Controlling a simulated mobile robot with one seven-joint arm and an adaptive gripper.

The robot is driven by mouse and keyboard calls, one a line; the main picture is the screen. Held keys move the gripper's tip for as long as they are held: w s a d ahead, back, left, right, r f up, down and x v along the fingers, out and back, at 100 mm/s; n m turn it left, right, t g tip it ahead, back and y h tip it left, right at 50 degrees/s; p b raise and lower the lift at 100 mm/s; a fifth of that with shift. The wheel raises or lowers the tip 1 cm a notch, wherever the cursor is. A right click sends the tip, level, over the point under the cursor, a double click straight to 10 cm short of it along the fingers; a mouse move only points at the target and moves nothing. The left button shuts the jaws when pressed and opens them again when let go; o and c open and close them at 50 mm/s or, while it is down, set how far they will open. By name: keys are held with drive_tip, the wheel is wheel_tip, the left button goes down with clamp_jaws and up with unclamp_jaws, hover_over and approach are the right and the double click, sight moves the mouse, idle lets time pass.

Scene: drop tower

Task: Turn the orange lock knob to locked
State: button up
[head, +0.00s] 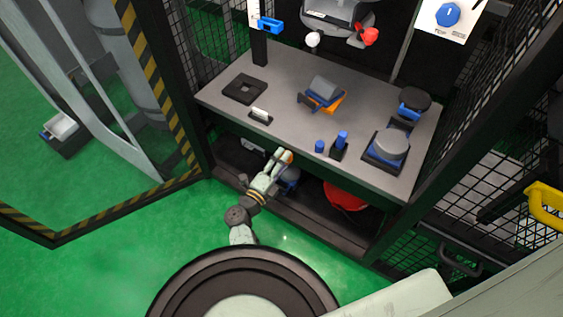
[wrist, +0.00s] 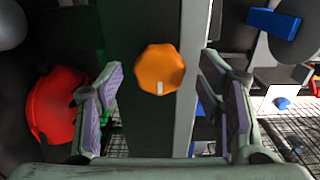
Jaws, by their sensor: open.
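The orange lock knob (wrist: 160,69) is an eight-sided disc on a dark front panel in the wrist view. A small white mark shows near its lower edge. In the head view only a sliver of the orange knob (head: 289,157) shows at the bench's front edge, mostly hidden by my fingers. My gripper (head: 283,160) is at that front edge, pointing at the knob. In the wrist view its fingers are wide apart, one on each side of the knob, with clear gaps. I cannot tell how far the fingertips are from the panel.
The grey bench top (head: 225,105) holds a grey and blue block on an orange base (head: 325,94), blue pegs (head: 341,139) and a round grey part (head: 391,145). A red rounded object (head: 345,195) sits on the shelf below. Black mesh walls close the right side. Green floor is open at left.

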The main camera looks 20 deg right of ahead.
drive_tip(key=v, duration=0.7)
drive_tip(key=shift+s+a, duration=0.15)
drive_tip(key=shift+a, duration=0.05)
